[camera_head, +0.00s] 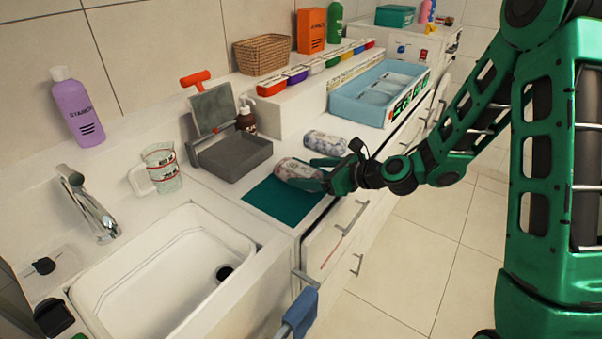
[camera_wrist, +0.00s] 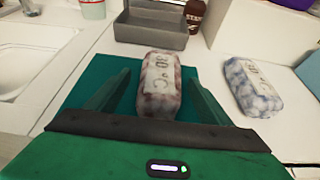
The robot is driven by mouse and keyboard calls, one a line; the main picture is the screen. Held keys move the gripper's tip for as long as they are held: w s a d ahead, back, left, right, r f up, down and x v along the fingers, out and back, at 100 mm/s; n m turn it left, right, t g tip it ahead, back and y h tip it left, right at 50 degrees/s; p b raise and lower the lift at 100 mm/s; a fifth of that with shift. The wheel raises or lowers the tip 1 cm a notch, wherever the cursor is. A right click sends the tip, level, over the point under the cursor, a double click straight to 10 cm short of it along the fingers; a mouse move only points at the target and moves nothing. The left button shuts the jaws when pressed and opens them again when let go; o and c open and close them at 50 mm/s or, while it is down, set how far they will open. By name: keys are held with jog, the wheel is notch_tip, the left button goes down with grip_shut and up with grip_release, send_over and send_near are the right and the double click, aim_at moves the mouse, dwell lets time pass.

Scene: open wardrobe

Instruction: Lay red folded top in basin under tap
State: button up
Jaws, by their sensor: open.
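The red folded top (camera_head: 291,169) is a rolled bundle with a reddish mottled pattern and a pale label, lying on a teal mat (camera_head: 268,205). In the wrist view the top (camera_wrist: 160,88) shows a "30 °C" label. My gripper (camera_head: 318,172) is open at mat level, with one finger on each side of the top (camera_wrist: 158,82); I cannot tell whether they touch it. The white basin (camera_head: 215,228) is at the lower left of the head view, with a dark drain and nothing else seen inside. The chrome tap (camera_head: 88,203) stands at its left rim.
A grey tray (camera_head: 230,157) with an upright panel and a clear measuring jug (camera_head: 160,168) stand between mat and wall. A purple bottle (camera_head: 77,108) is behind the tap. A blue cloth (camera_head: 300,312) hangs at the front edge.

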jog(key=v, duration=0.8)
jog(key=shift+s+d, duration=0.1)
jog(key=shift+s, duration=0.05)
